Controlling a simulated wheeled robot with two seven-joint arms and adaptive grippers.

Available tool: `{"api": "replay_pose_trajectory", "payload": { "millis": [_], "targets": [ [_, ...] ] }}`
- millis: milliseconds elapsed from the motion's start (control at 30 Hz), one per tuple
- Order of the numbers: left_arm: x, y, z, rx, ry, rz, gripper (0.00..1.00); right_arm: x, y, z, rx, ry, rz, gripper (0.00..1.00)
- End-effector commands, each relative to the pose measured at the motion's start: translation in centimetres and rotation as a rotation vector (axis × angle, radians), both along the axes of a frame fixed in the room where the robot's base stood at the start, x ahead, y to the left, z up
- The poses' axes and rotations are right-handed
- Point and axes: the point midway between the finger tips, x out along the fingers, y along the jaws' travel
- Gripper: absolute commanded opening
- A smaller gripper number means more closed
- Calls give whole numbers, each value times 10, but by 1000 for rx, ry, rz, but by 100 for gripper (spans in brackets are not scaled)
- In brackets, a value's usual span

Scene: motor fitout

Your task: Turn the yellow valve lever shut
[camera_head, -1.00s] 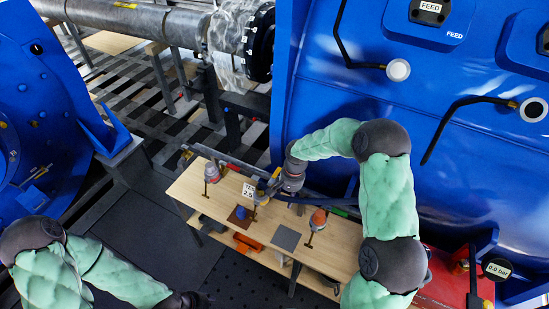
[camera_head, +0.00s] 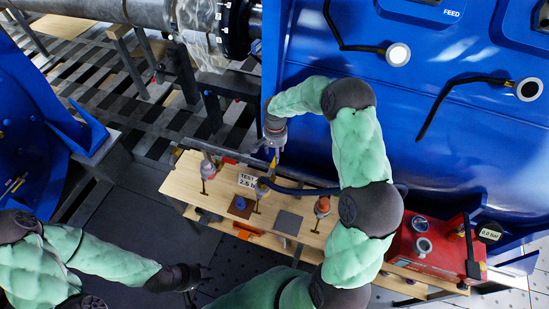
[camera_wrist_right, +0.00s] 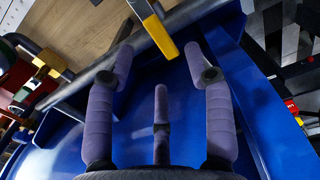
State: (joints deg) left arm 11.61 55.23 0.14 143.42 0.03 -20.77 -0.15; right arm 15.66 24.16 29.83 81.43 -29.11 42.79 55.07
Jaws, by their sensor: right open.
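The yellow valve lever (camera_wrist_right: 160,36) shows at the top of the right wrist view, tilted, on a grey metal pipe. Its lower end lies between the fingertips of my right gripper (camera_wrist_right: 160,62) in that picture, nearer the right finger. The fingers are spread, with no visible hold on the lever. In the head view, my right gripper (camera_head: 274,146) points down behind the wooden bench, by a small yellow piece that may be the lever. My left gripper (camera_head: 204,276) hangs low at the left, away from the bench; its fingers are too small and dark to judge.
A red unit (camera_head: 425,262) with gauges stands at the right. A large blue machine wall (camera_head: 450,130) rises behind my right arm. Dark floor lies left of the bench.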

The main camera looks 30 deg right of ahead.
Motion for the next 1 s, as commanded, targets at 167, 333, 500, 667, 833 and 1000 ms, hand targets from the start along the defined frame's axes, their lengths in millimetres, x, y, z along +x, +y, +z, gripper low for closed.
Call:
{"api": "replay_pose_trajectory", "payload": {
  "millis": [167, 333, 500, 667, 833, 1000],
  "targets": [
    [0, 0, 2, 0, 0, 0, 40, -1, 0, -29, 1, 3, -1, 53],
    [0, 0, 3, 0, 0, 0, 40, 0, 0, -45, 1, 1, -1, 53],
    [0, 0, 3, 0, 0, 0, 40, 0, 0, -50, 0, -1, -1, 53],
    [0, 0, 3, 0, 0, 0, 40, 0, 0, -50, 0, -1, -1, 53],
    [0, 0, 3, 0, 0, 0, 40, 0, 0, -50, 1, -1, -1, 22],
    [0, 0, 3, 0, 0, 0, 40, 0, 0, -50, 1, -1, -1, 0]
  ]
}}
